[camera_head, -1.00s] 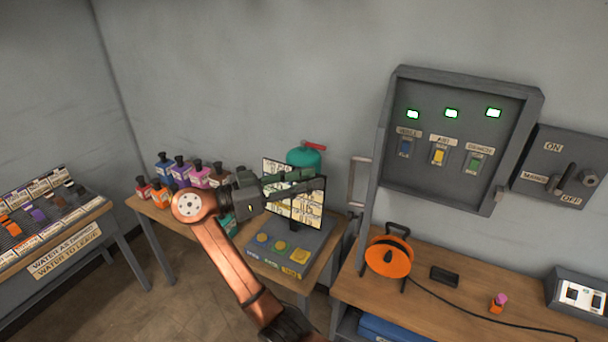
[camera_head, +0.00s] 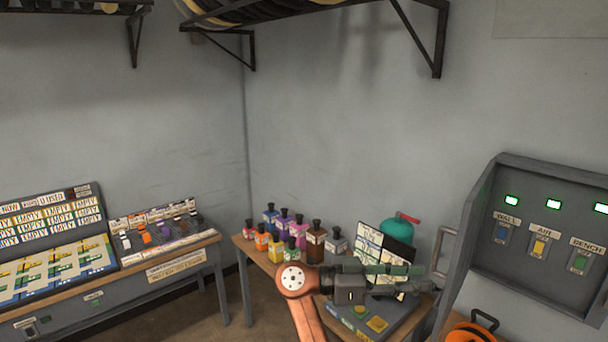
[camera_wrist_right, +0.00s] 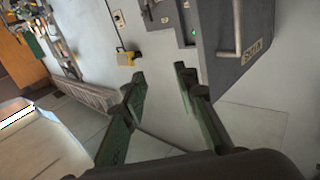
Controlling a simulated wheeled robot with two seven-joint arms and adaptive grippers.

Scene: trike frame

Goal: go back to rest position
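My right arm, copper coloured, rises from the bottom of the head view. Its dark gripper (camera_head: 415,278) points to the right and shows in front of the small table with the bottles and the panel. In the right wrist view its two green-grey fingers (camera_wrist_right: 160,75) are spread apart with nothing between them. My left gripper is in neither current view.
Several coloured bottles (camera_head: 276,249) stand on the small table beside a button panel (camera_head: 360,318) and a teal tank (camera_head: 397,229). A switch box (camera_head: 545,225) is on the wall at right. A display bench (camera_head: 125,285) stands at left.

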